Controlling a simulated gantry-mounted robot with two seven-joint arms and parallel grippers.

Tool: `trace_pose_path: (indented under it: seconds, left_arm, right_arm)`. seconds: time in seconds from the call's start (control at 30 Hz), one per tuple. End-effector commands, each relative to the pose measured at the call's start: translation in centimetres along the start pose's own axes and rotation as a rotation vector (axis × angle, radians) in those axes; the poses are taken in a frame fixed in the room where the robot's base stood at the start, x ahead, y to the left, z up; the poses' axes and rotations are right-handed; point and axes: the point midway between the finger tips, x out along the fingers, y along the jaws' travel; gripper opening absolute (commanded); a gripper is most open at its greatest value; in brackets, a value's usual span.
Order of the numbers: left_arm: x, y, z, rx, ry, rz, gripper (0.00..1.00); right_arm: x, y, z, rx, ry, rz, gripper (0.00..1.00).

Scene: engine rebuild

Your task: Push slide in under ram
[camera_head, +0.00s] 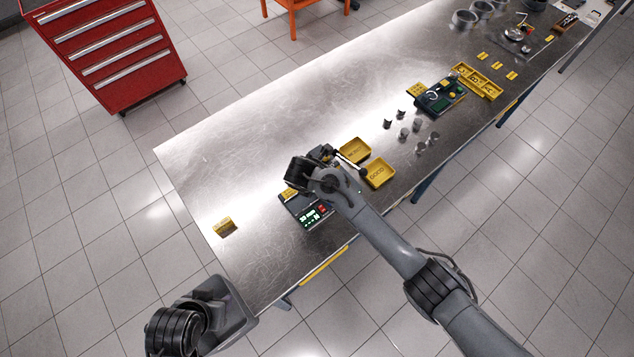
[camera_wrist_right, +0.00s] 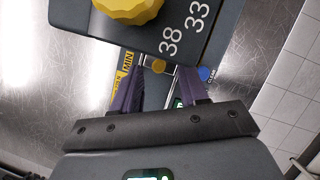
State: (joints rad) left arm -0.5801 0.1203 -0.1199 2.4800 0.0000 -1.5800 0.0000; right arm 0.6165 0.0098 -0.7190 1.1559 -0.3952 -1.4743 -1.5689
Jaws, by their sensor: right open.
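The press device (camera_head: 307,212), a dark box with a lit display, stands near the table's front edge, partly hidden by my right arm. In the right wrist view, its dark head with a yellow knob (camera_wrist_right: 128,8) and the numbers 38 and 33 fills the top. Below this head are bright rails with a small brass-coloured part (camera_wrist_right: 158,66), which seem to belong to the slide; most of it is hidden. My right gripper (camera_wrist_right: 160,80) is open, its purple fingers on either side of the rails. Contact cannot be told. Of my left arm, only links show.
Two yellow trays (camera_head: 378,173) lie right of the press. A yellow block (camera_head: 222,224) lies at the table's left end. Metal cylinders (camera_head: 404,132) and another dark device (camera_head: 440,96) stand further right. The table's (camera_head: 230,165) left part is mostly clear.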

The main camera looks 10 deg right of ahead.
Motion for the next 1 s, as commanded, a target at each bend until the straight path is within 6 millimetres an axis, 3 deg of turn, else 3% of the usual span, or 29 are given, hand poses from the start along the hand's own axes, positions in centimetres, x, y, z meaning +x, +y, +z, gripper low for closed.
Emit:
trace_pose_path:
  seconds: [0.4, 0.6, 1.0]
  left_arm:
    - [-0.7, 0.0, -0.2, 0.0, 0.0, 0.0, 0.43]
    - [-0.8, 0.0, -0.2, 0.0, 0.0, 0.0, 0.43]
    - [-0.8, 0.0, -0.2, 0.0, 0.0, 0.0, 0.43]
  right_arm:
    - [-6.8, 0.1, 0.0, 0.001, 0.0, 0.003, 0.43]
    - [-8.1, 0.0, 0.0, 0.001, 0.0, -0.001, 0.43]
    - [-8.2, 0.0, 0.0, 0.001, 0.0, -0.001, 0.43]
